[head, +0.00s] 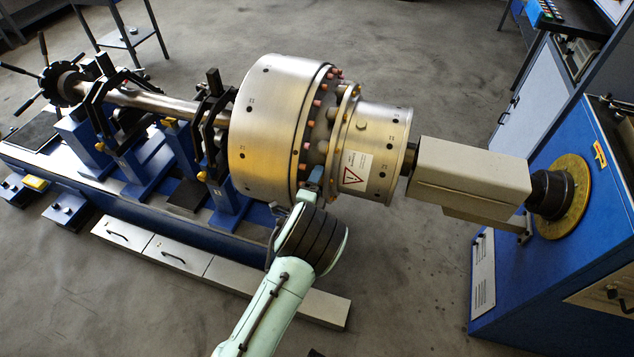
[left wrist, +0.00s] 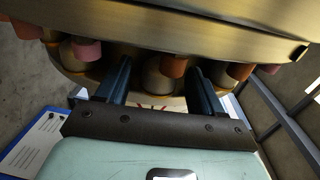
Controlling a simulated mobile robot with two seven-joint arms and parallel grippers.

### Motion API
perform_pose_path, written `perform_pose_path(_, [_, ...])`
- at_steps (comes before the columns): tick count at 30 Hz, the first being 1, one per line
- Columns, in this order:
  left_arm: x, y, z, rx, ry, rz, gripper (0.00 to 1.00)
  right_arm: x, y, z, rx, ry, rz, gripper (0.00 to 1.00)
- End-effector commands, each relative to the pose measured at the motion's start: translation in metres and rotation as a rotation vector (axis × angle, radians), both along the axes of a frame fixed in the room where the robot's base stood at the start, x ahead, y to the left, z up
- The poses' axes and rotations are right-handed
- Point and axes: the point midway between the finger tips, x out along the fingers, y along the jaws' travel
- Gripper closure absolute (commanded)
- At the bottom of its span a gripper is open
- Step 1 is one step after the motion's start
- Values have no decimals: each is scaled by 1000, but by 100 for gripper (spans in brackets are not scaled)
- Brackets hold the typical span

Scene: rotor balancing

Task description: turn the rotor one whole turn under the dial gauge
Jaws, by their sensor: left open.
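The rotor (head: 275,125) is a large shiny metal drum with a ring of pink and copper-coloured bolts on its right side, lying level on the blue machine bed. A narrower metal drum with a warning label (head: 372,150) adjoins it. My left gripper (head: 311,182) is at the rotor's near lower side, by the bolt ring. In the left wrist view, its two blue fingers (left wrist: 163,82) are apart, with a rounded metal post (left wrist: 160,78) of the rotor between them; I cannot tell whether they touch it. I cannot make out a dial gauge. My right gripper is out of view.
A thin shaft (head: 155,101) runs left from the rotor through black and blue stands to a spoked handwheel (head: 62,83). A beige housing (head: 472,172) links the right side to a blue cabinet (head: 560,260). Low grey drawers (head: 175,255) line the bed's front. Front floor is clear.

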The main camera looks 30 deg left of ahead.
Motion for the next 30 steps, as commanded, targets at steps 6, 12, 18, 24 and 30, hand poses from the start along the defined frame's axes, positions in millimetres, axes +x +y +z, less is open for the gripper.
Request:
perform_pose_path(6, [0,0,0,0,0,0,33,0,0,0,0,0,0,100])
perform_pose_path(12, [0,0,0,0,0,0,98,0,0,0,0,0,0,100])
perform_pose_path(18, [0,0,1,-1,3,0,100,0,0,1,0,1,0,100])
perform_pose_path(24, [1,0,9,-7,26,0,100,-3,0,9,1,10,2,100])
perform_pose_path(30, [4,1,24,-20,73,0,100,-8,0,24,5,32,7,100])
